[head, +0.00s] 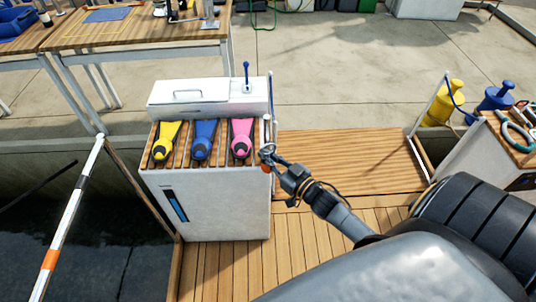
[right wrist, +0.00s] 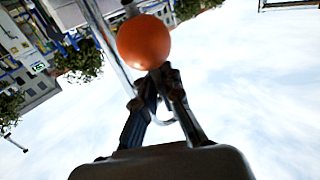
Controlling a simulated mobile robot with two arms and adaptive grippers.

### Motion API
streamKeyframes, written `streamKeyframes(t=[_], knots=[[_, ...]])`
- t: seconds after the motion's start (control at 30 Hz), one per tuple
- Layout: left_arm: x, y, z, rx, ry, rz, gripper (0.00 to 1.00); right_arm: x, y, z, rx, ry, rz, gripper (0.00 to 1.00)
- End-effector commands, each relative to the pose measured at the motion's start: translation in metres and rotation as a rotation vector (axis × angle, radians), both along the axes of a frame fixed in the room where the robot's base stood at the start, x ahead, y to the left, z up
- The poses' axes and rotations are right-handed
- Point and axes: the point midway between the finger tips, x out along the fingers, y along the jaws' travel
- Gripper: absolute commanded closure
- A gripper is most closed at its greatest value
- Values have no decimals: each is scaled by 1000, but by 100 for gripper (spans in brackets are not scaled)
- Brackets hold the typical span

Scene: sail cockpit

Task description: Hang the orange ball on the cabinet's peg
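The orange ball (right wrist: 144,42) is large in the right wrist view, just beyond my right gripper's fingertips (right wrist: 160,78). The fingers close together at a thin loop below the ball. In the head view my right gripper (head: 270,153) is at the right edge of the white cabinet (head: 222,205), and a small orange patch of the ball (head: 266,168) shows beneath it. A slim upright post (head: 270,95) stands at the cabinet's right side; I cannot tell which part is the peg. A grey rod (right wrist: 107,38) runs beside the ball. My left gripper is not in view.
Yellow, blue and pink fins (head: 165,140) lie on the cabinet's slatted top, before a white box (head: 205,98) with a blue-knobbed rod (head: 247,75). Wooden deck (head: 345,160) lies to the right. A striped pole (head: 65,220) leans at left over dark water.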

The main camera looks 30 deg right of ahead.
Motion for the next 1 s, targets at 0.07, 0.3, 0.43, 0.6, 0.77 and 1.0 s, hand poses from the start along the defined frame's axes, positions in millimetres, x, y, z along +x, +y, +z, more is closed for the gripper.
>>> streamKeyframes(t=[0.07,0.3,0.43,0.6,0.77,1.0], knots=[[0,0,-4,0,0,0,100,4,-2,-2,-1,-1,1,100],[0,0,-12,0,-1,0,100,17,-10,-3,-2,-1,1,100],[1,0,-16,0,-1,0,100,24,-14,-3,-2,-2,1,100],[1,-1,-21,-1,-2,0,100,32,-20,-4,-3,-2,0,100],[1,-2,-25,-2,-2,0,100,37,-23,-8,0,-1,0,100],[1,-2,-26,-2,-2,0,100,42,-25,-11,0,0,0,100]])
